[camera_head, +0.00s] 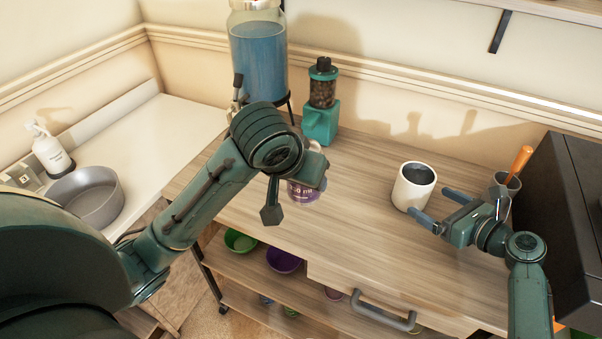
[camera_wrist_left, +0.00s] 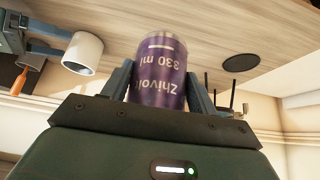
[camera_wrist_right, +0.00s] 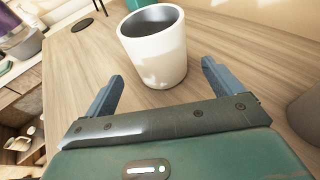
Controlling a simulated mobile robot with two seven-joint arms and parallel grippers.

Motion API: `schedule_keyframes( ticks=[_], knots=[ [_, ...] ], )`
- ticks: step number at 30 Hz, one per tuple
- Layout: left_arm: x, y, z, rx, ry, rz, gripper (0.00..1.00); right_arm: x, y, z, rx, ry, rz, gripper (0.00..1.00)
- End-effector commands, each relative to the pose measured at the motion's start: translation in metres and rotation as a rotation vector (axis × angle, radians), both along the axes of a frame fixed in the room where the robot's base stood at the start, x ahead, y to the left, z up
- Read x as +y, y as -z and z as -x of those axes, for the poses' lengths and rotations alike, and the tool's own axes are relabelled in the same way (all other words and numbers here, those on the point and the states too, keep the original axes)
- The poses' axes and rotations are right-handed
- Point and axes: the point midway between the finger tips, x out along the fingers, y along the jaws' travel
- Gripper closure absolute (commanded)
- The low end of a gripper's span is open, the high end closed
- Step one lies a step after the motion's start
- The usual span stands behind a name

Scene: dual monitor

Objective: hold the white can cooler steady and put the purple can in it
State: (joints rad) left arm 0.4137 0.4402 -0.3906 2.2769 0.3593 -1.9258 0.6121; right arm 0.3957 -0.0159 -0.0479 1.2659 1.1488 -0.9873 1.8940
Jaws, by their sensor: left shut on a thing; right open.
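The white can cooler (camera_head: 411,190) stands upright on the wooden table, with its dark opening facing up. My right gripper (camera_head: 430,203) is open beside it, and in the right wrist view the cooler (camera_wrist_right: 155,55) stands ahead of the spread fingers, partly between their lines. The purple can (camera_head: 304,193) is in my left gripper, largely hidden behind my left wrist in the head view. The left wrist view shows the left gripper (camera_wrist_left: 160,72) shut on the can (camera_wrist_left: 160,85), with one finger on each side. The can is to the left of the cooler and apart from it.
A teal grinder-like jar (camera_head: 321,105) and a large blue-filled dispenser (camera_head: 258,60) stand at the back. A grey cup with an orange-handled tool (camera_head: 519,165) and a black box (camera_head: 575,230) are at the right. The tabletop between can and cooler is clear.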

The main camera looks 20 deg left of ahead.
Motion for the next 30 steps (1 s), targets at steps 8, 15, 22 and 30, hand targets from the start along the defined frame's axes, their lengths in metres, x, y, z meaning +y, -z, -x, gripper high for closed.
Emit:
schedule_keyframes(
  ticks=[8, 15, 22, 30],
  knots=[
    [0.0, 0.026, 0.0, -0.003, 0.0, 0.0, 0.75, 0.032, 0.014, -0.021, 0.001, -0.002, 0.0, 0.08],
    [0.0, 0.032, 0.0, -0.003, 0.0, 0.0, 0.75, 0.046, 0.019, -0.031, 0.0, -0.002, 0.003, 0.08],
    [0.0, 0.033, 0.0, -0.003, 0.0, 0.0, 0.75, 0.049, 0.019, -0.033, 0.0, -0.003, 0.002, 0.08],
    [0.0, 0.033, 0.0, -0.003, 0.0, 0.0, 0.75, 0.049, 0.019, -0.033, 0.0, -0.002, 0.003, 0.19]
  ],
)
